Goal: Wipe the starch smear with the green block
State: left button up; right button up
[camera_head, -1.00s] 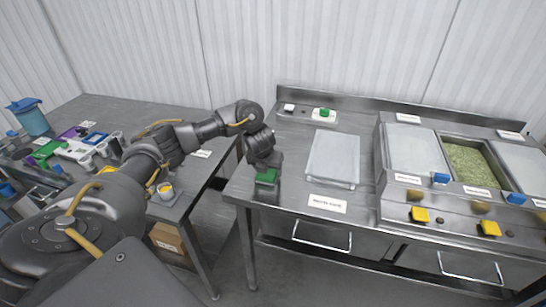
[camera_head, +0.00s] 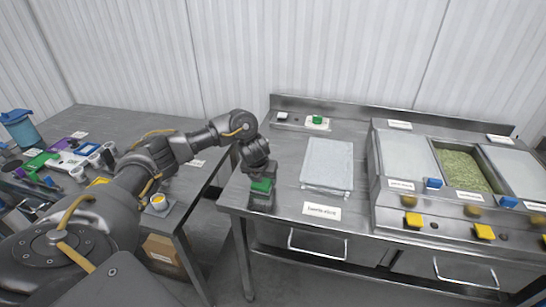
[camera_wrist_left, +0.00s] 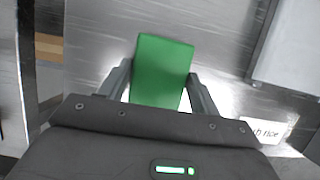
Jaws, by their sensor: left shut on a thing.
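My left gripper (camera_head: 260,192) is shut on a green block (camera_head: 262,185), low over the near left corner of the middle steel table. In the left wrist view the green block (camera_wrist_left: 160,72) sits between the two fingers (camera_wrist_left: 158,92). I cannot tell whether it touches the table top. A pale bright patch shows beside the block in the wrist view; I cannot tell starch smear from glare there. The gripper and block hide part of the surface. My right gripper is not in view.
A pale tray or board (camera_head: 327,163) lies right of the gripper, behind a white label (camera_head: 322,210). Another green object (camera_head: 317,119) stands at the back. A unit with food wells (camera_head: 462,168) is on the right. A gap separates the left table (camera_head: 120,120).

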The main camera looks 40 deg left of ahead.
pick_arm(q)
jog(key=d, duration=0.1)
jog(key=w+d+p, duration=0.1)
jog(key=shift+d+r, duration=0.1)
jog(key=shift+d, duration=0.25)
jog(key=shift+w+d+r+p, duration=0.15)
jog(key=shift+r+p, duration=0.1)
jog(key=shift+p, duration=0.25)
jog(key=shift+a+r+p, duration=0.2)
jog(key=shift+r+p, duration=0.15)
jog(key=shift+r, duration=0.5)
jog(key=shift+r+p, duration=0.25)
jog(key=shift+p, duration=0.1)
notch_tip(320, 180, up, 2)
jog(key=shift+d+r+p, duration=0.1)
jog(key=shift+r+p, duration=0.15)
jog(key=shift+p, duration=0.8)
jog(key=shift+r+p, duration=0.65)
jog(key=shift+r, duration=0.05)
jog(key=shift+r+p, duration=0.55)
jog(key=shift+r, duration=0.1)
jog(key=shift+f, duration=0.1)
